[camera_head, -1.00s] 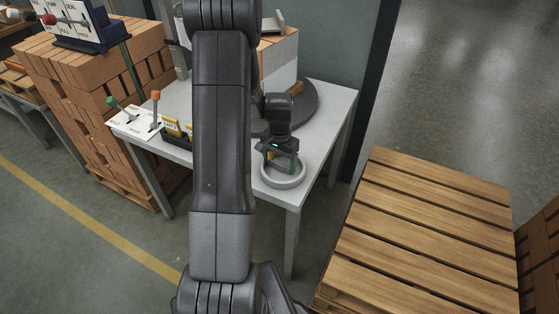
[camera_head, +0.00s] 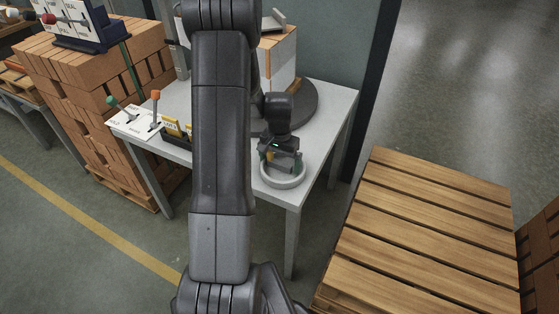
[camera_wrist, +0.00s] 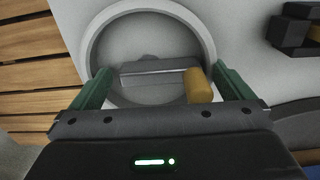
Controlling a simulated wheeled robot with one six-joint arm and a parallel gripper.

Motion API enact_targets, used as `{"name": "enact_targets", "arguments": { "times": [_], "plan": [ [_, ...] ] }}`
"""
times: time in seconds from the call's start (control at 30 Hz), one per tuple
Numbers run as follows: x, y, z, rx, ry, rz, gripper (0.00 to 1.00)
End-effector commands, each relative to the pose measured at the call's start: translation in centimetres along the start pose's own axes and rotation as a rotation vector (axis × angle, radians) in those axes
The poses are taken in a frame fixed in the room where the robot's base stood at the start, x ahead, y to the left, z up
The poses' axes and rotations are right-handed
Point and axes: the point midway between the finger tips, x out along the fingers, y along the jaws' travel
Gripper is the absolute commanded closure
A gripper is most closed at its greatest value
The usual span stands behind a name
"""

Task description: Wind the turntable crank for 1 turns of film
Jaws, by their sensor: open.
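The crank shows in the wrist view as a grey arm (camera_wrist: 150,68) with an upright tan knob (camera_wrist: 198,86), inside a pale round ring (camera_wrist: 205,32). In the head view the ring (camera_head: 284,183) sits at the table's front right corner. My gripper (camera_wrist: 162,74) is open, its green fingers on either side over the ring. The knob lies between them, close to the right finger; contact is unclear. In the head view my gripper (camera_head: 281,158) is low over the ring. The dark turntable (camera_head: 303,104) carries a brick load partly covered in white film (camera_head: 283,65).
The grey table (camera_head: 335,97) also holds a panel with levers (camera_head: 137,122) at its left. A brick stack (camera_head: 125,125) stands left of it, and a wooden pallet (camera_head: 420,235) lies at the right. My arm hides the table's middle.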

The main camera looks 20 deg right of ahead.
Motion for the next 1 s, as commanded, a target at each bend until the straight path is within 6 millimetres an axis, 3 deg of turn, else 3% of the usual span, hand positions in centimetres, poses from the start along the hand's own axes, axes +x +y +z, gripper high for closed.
{"name": "enact_targets", "arguments": {
  "times": [0.23,0.5,0.7,1.0],
  "plan": [
    [-2.4,0.0,-0.1,0.0,0.004,-0.002,0.0],
    [-8.6,0.0,-0.1,0.0,0.005,-0.002,0.0],
    [-12.2,0.0,-0.1,0.0,0.003,-0.001,0.0],
    [-13.8,0.0,0.0,0.0,0.001,0.0,0.0]
  ]
}}
